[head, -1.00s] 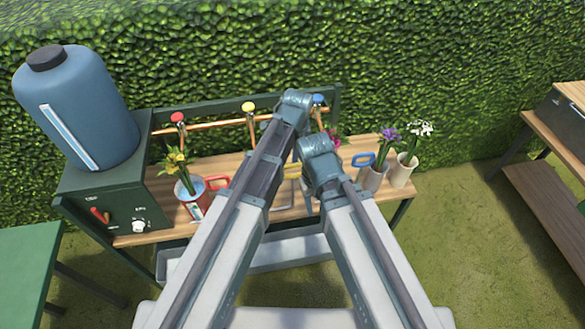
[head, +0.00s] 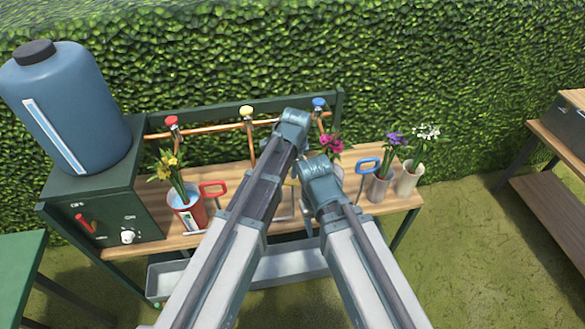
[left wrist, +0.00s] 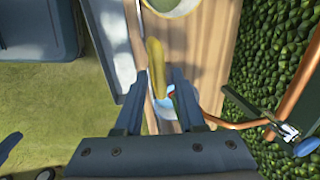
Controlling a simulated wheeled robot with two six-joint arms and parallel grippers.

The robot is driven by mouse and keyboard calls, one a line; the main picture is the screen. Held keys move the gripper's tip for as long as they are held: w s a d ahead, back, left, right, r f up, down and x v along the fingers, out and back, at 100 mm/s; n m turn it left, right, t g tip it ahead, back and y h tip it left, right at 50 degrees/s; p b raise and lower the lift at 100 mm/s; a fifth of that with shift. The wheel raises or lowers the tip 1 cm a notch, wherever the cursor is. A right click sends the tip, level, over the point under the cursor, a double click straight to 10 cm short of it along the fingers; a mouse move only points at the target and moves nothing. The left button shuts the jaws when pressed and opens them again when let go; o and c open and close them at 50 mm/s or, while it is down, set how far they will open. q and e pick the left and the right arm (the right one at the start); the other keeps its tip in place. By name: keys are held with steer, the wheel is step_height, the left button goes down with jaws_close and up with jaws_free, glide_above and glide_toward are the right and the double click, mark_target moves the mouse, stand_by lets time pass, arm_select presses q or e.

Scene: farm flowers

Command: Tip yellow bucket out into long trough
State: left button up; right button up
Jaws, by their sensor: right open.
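The yellow bucket is mostly hidden behind my arms in the head view. A sliver of its yellow handle (head: 291,184) shows between them. In the left wrist view the yellow handle (left wrist: 155,62) stands between the fingers of my left gripper (left wrist: 160,80), which look apart, with a gap on the right. A round rim (left wrist: 175,7) at the top edge seems to be the bucket's mouth. The long trough (head: 288,264) is grey and runs along the bench front; it also shows in the left wrist view (left wrist: 113,50). My right gripper (head: 308,217) is open, low and mostly hidden by its arm.
The wooden bench (head: 235,178) bears a red-handled bucket (head: 187,214) with yellow flowers, a blue-handled bucket (head: 379,188) and a white pot (head: 408,180). A copper pipe with taps (head: 247,112) runs behind. A blue tank (head: 68,110) stands left.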

arm_select(q)
jaws_close()
stand_by(1.2)
